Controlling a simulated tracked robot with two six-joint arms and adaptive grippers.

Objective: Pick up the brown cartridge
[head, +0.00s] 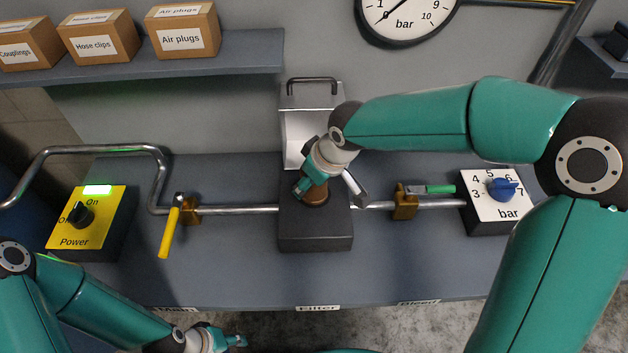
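The brown cartridge (317,196) stands in the dark filter base (315,238) at the middle of the bench. Only its lower part shows; my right gripper covers its top. My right gripper (311,183) is at the cartridge from above, tilted, its teal fingers over the top and left side. Whether the fingers close on it cannot be seen. My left gripper (236,341) is low at the bench's front edge, far from the cartridge, with nothing visible in it.
A metal filter housing with a handle (311,92) stands behind the base. The yellow-handled valve (171,232) and the green-handled valve (438,189) sit on the pipe on either side. A Power switch (83,215) is left, a bar dial (500,190) right. The front bench is clear.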

